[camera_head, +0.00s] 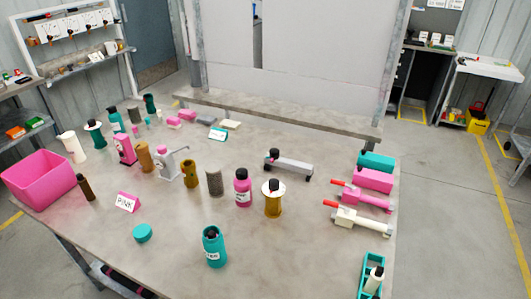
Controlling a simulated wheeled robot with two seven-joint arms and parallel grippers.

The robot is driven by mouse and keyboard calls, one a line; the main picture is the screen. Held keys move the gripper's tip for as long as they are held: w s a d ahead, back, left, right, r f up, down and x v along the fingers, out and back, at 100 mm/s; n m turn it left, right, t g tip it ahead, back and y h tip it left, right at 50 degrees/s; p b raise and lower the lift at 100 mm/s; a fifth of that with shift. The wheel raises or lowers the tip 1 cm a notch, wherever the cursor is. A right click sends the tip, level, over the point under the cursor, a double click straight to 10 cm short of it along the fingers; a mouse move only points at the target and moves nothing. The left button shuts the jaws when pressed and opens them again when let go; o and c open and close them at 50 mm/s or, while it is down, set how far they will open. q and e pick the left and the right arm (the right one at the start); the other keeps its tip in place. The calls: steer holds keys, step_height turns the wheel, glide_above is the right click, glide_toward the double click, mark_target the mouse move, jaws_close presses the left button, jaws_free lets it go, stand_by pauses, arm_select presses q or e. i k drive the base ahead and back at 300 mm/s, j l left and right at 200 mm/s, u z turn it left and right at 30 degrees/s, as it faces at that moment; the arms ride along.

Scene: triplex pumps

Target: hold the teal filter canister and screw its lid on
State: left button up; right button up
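A round teal lid-like piece (142,233) lies flat on the grey table, left of the front middle. A teal canister-like container (214,250) with a pale label stands upright to its right, apart from it. Something dark shows at the container's top; I cannot tell whether it is a cap or an opening. A dark green cylinder (150,104) stands at the far left, and I cannot tell whether it is a canister too. Neither of my grippers is in view.
A pink bin (40,178) is at the table's left edge. A pink bottle (243,188) and a gold cylinder with a white flange (273,200) stand mid-table. Pumps and a teal rack (362,283) line the right edge. The front left surface is fairly clear.

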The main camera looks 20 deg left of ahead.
mark_target(215, 250)
steer(key=u, duration=1.05)
